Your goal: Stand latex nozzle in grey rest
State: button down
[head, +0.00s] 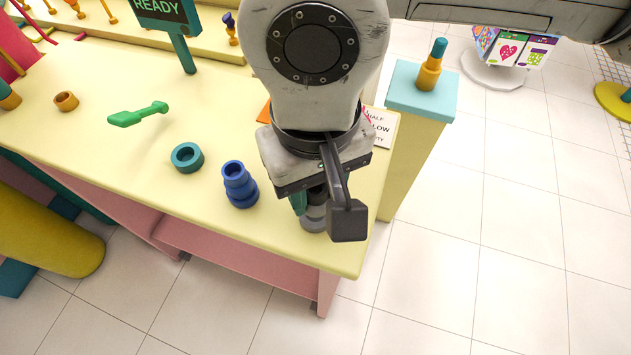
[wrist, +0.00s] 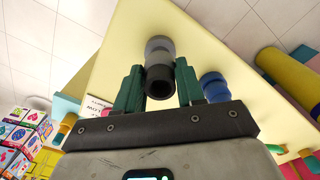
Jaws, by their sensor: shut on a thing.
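My gripper (head: 311,199) is low over the front right corner of the table. In the wrist view its green fingers (wrist: 159,76) are shut on the dark grey latex nozzle (wrist: 160,73), whose open end faces the camera. The lighter grey rest (wrist: 158,45) shows directly beyond the nozzle, in line with it. In the head view grey round parts (head: 313,222) show under my gripper, partly hidden by its dark bracket. I cannot tell whether the nozzle is seated in the rest or just above it.
On the yellow table (head: 130,190), a blue stepped piece (head: 240,186) stands left of my gripper, with a teal ring (head: 187,157) and green tool (head: 138,114) farther left. The table's front edge is close. A teal-topped pedestal (head: 405,95) stands at the right.

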jog(key=shift+f+b, duration=1.15)
jog(key=shift+f, duration=0.05)
jog(key=c, duration=0.6)
grip_release()
jog(key=shift+r, duration=0.1)
jog(key=shift+r+p, duration=2.05)
jog(key=shift+r, duration=1.95)
